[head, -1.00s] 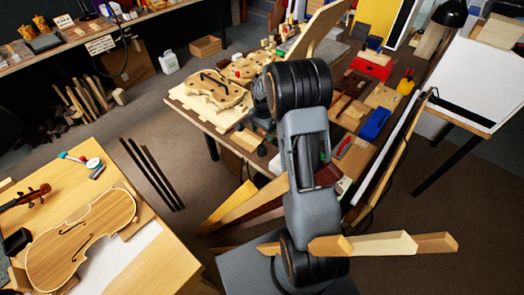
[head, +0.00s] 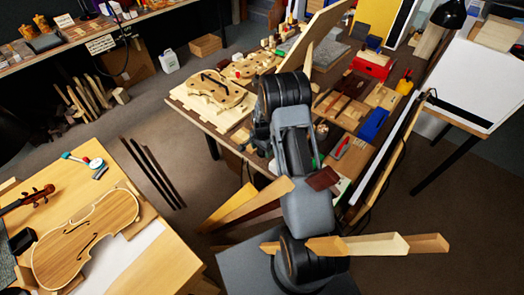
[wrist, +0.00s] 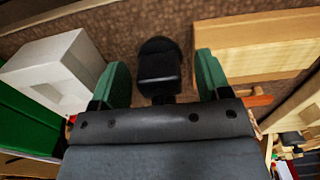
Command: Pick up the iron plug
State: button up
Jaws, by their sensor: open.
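In the wrist view, a black object that looks like the iron plug (wrist: 158,75) lies on a brown surface, with a rounded far end and a blocky near end. My gripper (wrist: 161,68) is open, with a green-padded finger on each side of it. Gaps show between the plug and both fingers, so neither appears to touch it. Whether the fingers are down at its height I cannot tell. In the head view, my own arm hides the gripper and the plug.
A white block (wrist: 55,70) and a green item (wrist: 25,125) lie to the left in the wrist view. A light wooden board (wrist: 255,50) is close on the right. In the head view, the workbench holds violin plates (head: 215,92), a red box (head: 371,66) and a blue item (head: 373,125).

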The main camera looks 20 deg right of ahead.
jog(key=shift+c, duration=0.2)
jog(key=c, duration=0.9)
